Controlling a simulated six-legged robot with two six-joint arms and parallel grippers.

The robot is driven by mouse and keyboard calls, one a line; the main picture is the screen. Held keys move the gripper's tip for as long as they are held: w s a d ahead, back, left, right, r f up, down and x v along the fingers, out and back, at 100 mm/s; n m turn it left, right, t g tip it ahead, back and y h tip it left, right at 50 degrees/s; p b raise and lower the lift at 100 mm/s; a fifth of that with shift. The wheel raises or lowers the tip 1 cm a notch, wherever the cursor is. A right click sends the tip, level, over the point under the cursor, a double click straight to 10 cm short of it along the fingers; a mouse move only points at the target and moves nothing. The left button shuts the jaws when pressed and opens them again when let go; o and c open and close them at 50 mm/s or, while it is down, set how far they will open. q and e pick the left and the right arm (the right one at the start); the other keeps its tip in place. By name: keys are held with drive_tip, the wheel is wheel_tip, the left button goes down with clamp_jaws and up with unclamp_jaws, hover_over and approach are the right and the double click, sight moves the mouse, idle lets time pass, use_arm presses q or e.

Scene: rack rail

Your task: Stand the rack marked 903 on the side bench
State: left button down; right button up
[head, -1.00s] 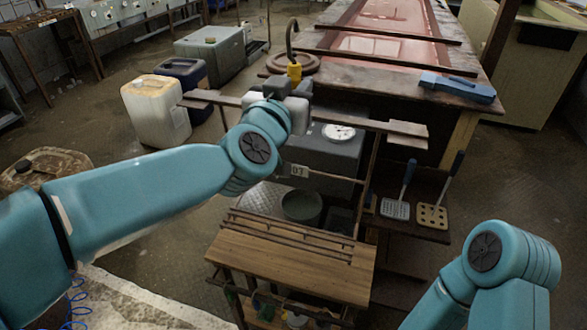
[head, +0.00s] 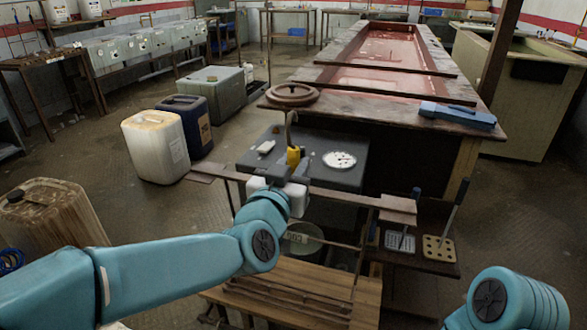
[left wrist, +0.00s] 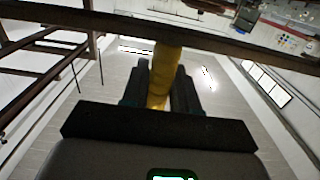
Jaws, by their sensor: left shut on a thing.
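The rack is a thin brown frame with a long top rail (head: 345,199), end plates, thin legs and an upright hook with a yellow sleeve (head: 293,157). My left gripper (head: 287,183) is shut on the yellow sleeve; the left wrist view shows the sleeve (left wrist: 161,75) between its two dark fingers. The rack looks upright. A small number plate (head: 297,237) hangs on its lower crossbar, too small to read. A low wooden-topped bench (head: 345,300) with slats lies below; whether the rack's feet touch anything is hidden. My right gripper is out of frame.
A dark grey box with a white dial (head: 340,160) stands just behind the rack. A long bench with a red trough (head: 395,50) lies beyond. Slotted spatulas (head: 438,248) rest on a low shelf at right. Canisters (head: 156,148) stand at left, with open floor around them.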

use_arm(q)
drive_tip(key=shift+f, duration=0.1)
drive_tip(key=c, duration=0.9)
unclamp_jaws()
drive_tip(key=shift+o, duration=0.2)
drive_tip(key=v, duration=1.2)
